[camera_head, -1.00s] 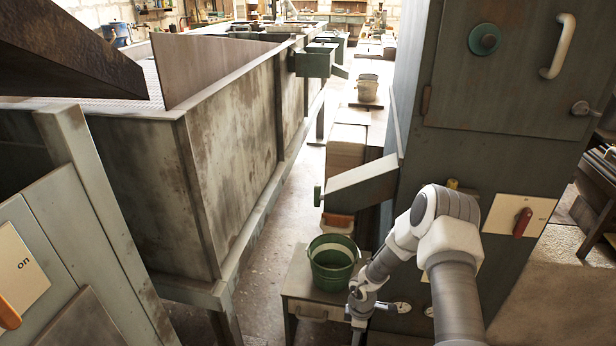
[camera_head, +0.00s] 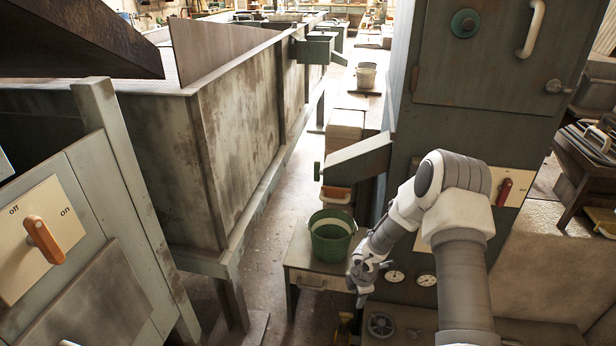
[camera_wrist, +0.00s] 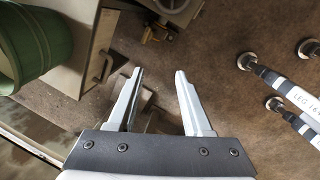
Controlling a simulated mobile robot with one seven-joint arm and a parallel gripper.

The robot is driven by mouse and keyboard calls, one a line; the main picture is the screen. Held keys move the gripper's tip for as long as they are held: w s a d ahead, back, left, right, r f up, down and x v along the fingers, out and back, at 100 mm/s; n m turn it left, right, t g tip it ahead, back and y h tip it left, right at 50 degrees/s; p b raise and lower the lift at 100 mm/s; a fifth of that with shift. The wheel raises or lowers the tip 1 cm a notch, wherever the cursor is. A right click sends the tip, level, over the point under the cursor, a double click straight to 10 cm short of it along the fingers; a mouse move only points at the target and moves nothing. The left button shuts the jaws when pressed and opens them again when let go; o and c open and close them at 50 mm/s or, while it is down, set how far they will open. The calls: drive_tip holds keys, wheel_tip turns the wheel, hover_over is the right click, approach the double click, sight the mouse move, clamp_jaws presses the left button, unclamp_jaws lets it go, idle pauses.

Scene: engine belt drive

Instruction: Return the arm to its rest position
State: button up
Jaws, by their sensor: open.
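My arm (camera_head: 455,230) is bent, with its elbow high in front of the green-grey cabinet on the right. My gripper (camera_head: 362,285) hangs low beside the small drawer table, to the right of the green bucket. In the wrist view my gripper (camera_wrist: 157,85) has its two fingers spread apart, with nothing between them. Brown floor or panel surface and a brass fitting (camera_wrist: 158,30) show beyond the fingertips.
The green bucket (camera_head: 332,236) stands on the small drawer table (camera_head: 304,268). The cabinet (camera_head: 490,100) carries a red switch (camera_head: 504,192) and gauges (camera_head: 425,280). An orange lever (camera_head: 45,240) is on the left panel. Open floor (camera_head: 262,235) lies between the long tank and table.

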drive_tip(key=w+a+r+n+t+y, duration=0.1)
drive_tip(key=w+a+r+n+t, duration=0.15)
drive_tip(key=r+n, duration=0.75)
drive_tip(key=w+a+r+n+t+y, duration=0.1)
drive_tip(key=w+a+r+n+t, duration=0.15)
drive_tip(key=r+n, duration=0.85)
drive_tip(key=s+a+r+n+y, duration=0.1)
drive_tip(key=s+r+n, duration=0.1)
drive_tip(key=r, duration=0.5)
drive_tip(key=s+a+r+n+y, duration=0.1)
drive_tip(key=s+r+n, duration=0.1)
drive_tip(key=r, duration=0.4)
drive_tip(key=s+a+r+n, duration=0.1)
drive_tip(key=s+r+n, duration=0.8)
drive_tip(key=s+n, duration=0.35)
drive_tip(key=s+d+r+n+g+h, duration=0.15)
drive_tip(key=s+d+n, duration=0.25)
drive_tip(key=s+n, duration=0.4)
drive_tip(key=s+d+n+h, duration=0.25)
drive_tip(key=s+n, duration=0.35)
drive_tip(key=s, duration=0.3)
wheel_tip(320, 180, up, 16)
drive_tip(key=d+p, duration=0.1)
drive_tip(key=p, duration=1.4)
drive_tip(key=shift+s+f, duration=0.25)
